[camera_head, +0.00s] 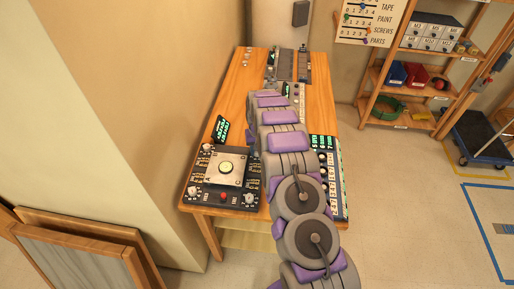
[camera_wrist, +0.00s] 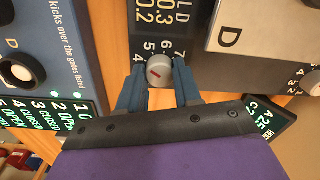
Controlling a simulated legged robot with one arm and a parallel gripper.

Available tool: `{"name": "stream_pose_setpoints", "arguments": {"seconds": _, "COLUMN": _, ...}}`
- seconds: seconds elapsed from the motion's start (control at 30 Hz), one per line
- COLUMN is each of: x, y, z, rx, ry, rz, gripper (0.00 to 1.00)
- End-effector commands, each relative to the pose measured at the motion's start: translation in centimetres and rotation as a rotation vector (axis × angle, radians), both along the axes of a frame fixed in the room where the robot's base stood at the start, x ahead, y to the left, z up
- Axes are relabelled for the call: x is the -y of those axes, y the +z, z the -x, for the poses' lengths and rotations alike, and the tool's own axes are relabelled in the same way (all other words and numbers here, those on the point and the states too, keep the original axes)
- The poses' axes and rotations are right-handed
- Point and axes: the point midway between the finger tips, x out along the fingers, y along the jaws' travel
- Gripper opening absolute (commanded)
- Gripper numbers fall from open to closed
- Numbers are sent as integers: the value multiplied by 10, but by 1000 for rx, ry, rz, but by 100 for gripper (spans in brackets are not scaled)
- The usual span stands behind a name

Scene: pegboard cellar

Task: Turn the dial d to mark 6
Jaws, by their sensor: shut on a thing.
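A small grey dial knob (camera_wrist: 158,73) with a red pointer line shows in the wrist view, on a dark panel (camera_wrist: 145,18). Numbers 4, 5, 6 and 7 are printed around it, with 5 and 6 above it in the picture. The red line lies slanted; I cannot tell surely which mark it indicates. My gripper (camera_wrist: 159,84) has its blue fingers on both sides of the knob, shut on it. No letter d is readable beside this knob. In the head view my arm hides the knob and the fingers.
In the wrist view, a blue panel with a knob (camera_wrist: 20,72) lies left, a grey plate marked D (camera_wrist: 250,28) right, and green-lettered displays (camera_wrist: 50,115) nearby. Shelves (camera_head: 425,80) stand right.

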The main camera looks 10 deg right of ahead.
Motion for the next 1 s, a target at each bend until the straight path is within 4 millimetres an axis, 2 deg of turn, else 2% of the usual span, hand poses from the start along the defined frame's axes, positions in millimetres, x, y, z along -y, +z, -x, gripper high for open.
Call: {"name": "stream_pose_setpoints", "arguments": {"seconds": 1.0, "x": -2, "y": 2, "z": -1, "rx": 3, "ry": -931, "rz": -2, "gripper": 3}}
